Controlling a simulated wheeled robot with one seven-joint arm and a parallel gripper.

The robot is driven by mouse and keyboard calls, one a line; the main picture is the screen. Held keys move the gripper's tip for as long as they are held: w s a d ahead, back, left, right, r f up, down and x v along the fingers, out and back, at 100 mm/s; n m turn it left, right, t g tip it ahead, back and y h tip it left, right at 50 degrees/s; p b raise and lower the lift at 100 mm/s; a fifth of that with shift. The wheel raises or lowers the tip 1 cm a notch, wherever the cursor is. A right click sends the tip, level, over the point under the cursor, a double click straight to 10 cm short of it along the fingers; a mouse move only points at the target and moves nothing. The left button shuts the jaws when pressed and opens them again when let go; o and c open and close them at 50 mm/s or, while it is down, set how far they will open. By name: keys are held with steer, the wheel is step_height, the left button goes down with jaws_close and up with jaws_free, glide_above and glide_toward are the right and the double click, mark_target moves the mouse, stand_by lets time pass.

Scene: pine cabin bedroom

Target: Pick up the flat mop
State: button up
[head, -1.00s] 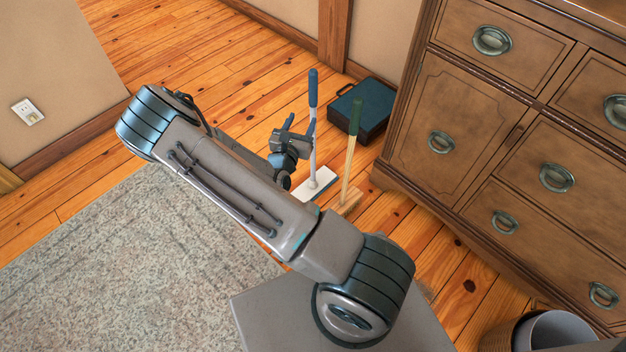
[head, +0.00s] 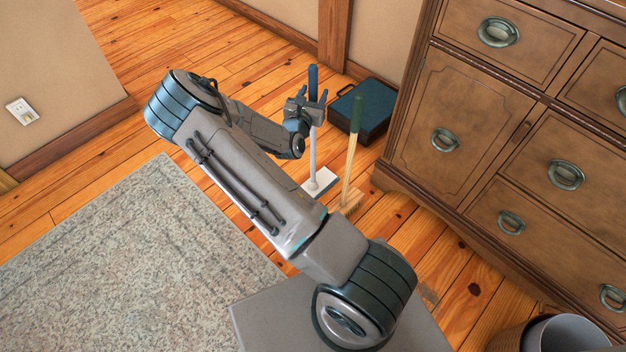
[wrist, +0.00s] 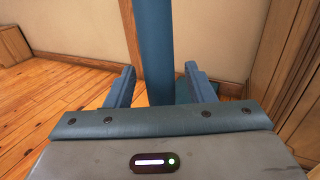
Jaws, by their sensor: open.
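The flat mop stands upright on the wood floor, with a blue grip, a pale pole (head: 313,150) and a flat white head (head: 321,181). My gripper (head: 312,99) is at the upper part of the mop, around the lower end of its blue grip. In the wrist view, the blue handle (wrist: 155,45) rises between the two open fingers of my gripper (wrist: 160,80), with a gap visible on each side. Part of the handle is hidden behind my gripper in the head view.
A wooden brush or broom with a green-tipped handle (head: 352,150) stands close to the right of the mop. A dark blue case (head: 365,110) lies behind it. A wooden dresser (head: 450,115) fills the right side. A grey rug (head: 130,260) covers the floor at left.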

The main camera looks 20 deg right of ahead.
steer(key=shift+c, duration=0.3)
steer(key=c, duration=1)
